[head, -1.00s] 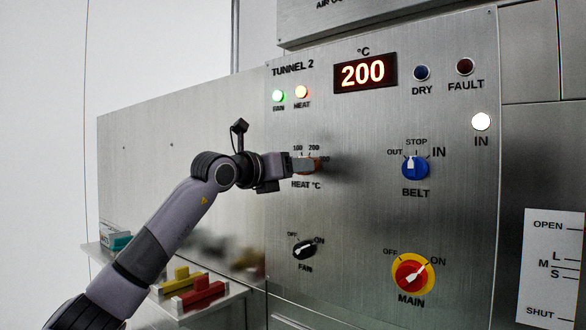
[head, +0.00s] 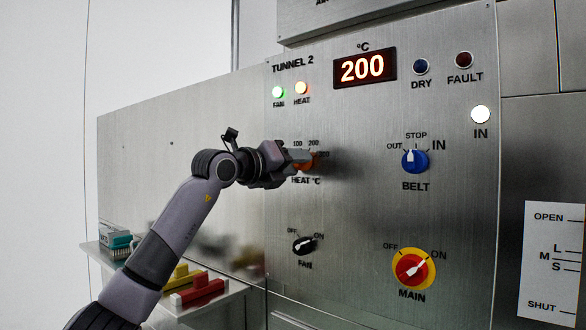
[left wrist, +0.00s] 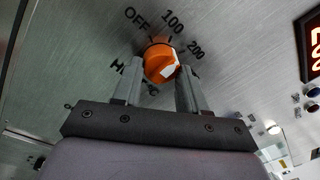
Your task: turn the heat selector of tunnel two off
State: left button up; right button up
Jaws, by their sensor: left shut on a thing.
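The orange heat selector (left wrist: 158,58) of the Tunnel 2 panel (head: 350,215) has a white pointer mark toward the 200 side of its scale in the left wrist view. OFF, 100 and 200 are readable there; the rest of the scale is partly hidden. My left gripper (head: 308,160) is at the selector, shut on it, with one finger on each side in the left wrist view (left wrist: 160,82). In the head view the fingers partly cover the selector (head: 304,167). The heat lamp (head: 302,88) is lit. My right gripper is not in view.
The display (head: 364,69) reads 200. The fan knob (head: 304,246) is below, with the blue belt knob (head: 415,161) and red-and-yellow main switch (head: 413,268) to the right. A shelf (head: 205,311) at lower left holds red, yellow and teal items.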

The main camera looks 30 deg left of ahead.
pick_arm(q)
jog(key=shift+d+r+n+t+y+b, duration=0.15)
jog(key=shift+n+y+b, duration=0.15)
jog(key=shift+n, duration=3.1)
jog(key=shift+n+t+y+b, duration=0.15)
jog(key=shift+n+y, duration=0.15)
jog(key=shift+n, duration=3.1)
jog(key=o, duration=1.1)
jog(key=shift+c, duration=0.2)
jog(key=s+b, duration=0.1)
jog(key=s, duration=0.6)
jog(key=shift+a+f, duration=0.25)
jog(key=shift+f, duration=0.05)
